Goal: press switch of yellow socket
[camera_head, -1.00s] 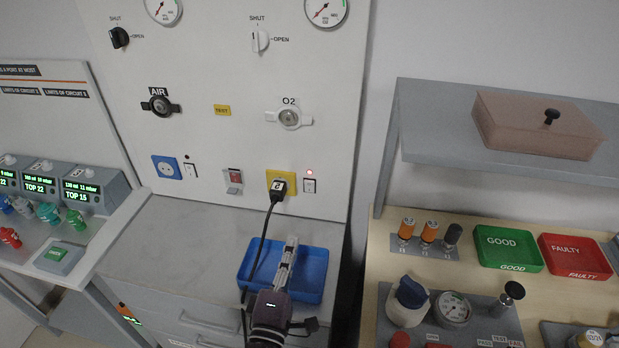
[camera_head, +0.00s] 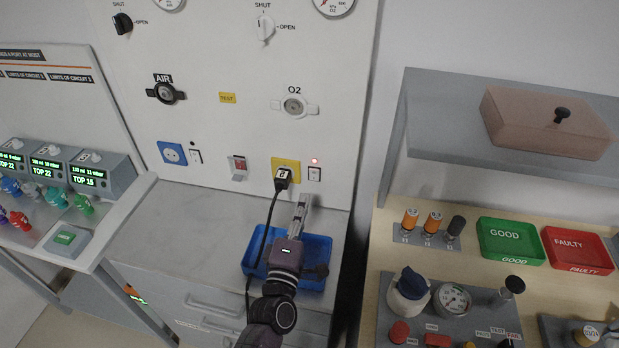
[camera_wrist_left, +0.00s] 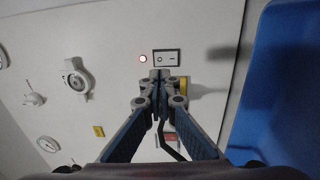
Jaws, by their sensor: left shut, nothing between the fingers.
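The yellow socket (camera_head: 286,164) is on the white wall panel with a black plug (camera_head: 282,177) in it. My right gripper is not in view.
A black cable (camera_head: 262,238) hangs from the plug beside my left gripper. A blue tray (camera_head: 318,262) lies on the counter below. A blue socket (camera_head: 172,153) with its own switch (camera_head: 195,156) and a red switch (camera_head: 238,166) are further left.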

